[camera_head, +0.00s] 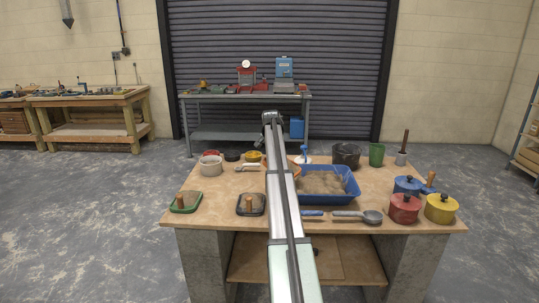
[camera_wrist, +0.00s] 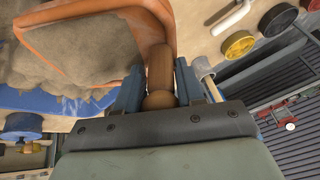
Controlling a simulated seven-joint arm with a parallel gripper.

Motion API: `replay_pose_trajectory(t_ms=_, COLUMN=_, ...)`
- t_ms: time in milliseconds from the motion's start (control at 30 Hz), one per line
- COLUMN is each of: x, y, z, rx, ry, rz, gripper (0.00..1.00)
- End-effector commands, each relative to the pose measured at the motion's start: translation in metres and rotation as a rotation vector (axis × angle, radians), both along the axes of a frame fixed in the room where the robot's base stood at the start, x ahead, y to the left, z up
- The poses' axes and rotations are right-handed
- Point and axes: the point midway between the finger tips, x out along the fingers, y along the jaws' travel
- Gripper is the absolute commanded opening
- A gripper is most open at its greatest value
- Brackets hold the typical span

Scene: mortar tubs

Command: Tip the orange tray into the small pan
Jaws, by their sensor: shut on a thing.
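The orange tray (camera_wrist: 92,15) holds a heap of grey-brown sand (camera_wrist: 85,50) and has a wooden handle (camera_wrist: 160,65). My gripper (camera_wrist: 159,88) is shut on that handle. In the head view only a bit of the orange tray (camera_head: 297,169) shows beside my arm, over the left end of the blue tub; my gripper is hidden there. I cannot tell the tray's exact height or tilt. The small pan is not certain; a light grey round pot (camera_head: 211,166) stands at the table's back left, and a small yellow round dish (camera_head: 254,156) stands nearer my arm.
The blue tub (camera_head: 318,199) holds sand. A black bucket (camera_head: 345,154), a green cup (camera_head: 376,154) and lidded red (camera_head: 404,209), blue and yellow pots stand at the right. A ladle (camera_head: 345,215) lies in front. Green (camera_head: 186,203) and dark flat items sit front left.

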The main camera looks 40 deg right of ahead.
Motion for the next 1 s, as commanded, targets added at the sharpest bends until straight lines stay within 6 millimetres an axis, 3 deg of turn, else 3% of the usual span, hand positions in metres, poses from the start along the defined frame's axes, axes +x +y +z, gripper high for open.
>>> replay_pose_trajectory(t_ms=400, x=-0.034, y=-0.007, z=0.027, rx=0.078, ry=-0.3, rz=-0.002, gripper=0.0)
replay_pose_trajectory(t_ms=1000, x=-0.085, y=-0.022, z=0.045, rx=0.179, ry=-0.673, rz=-0.003, gripper=0.0)
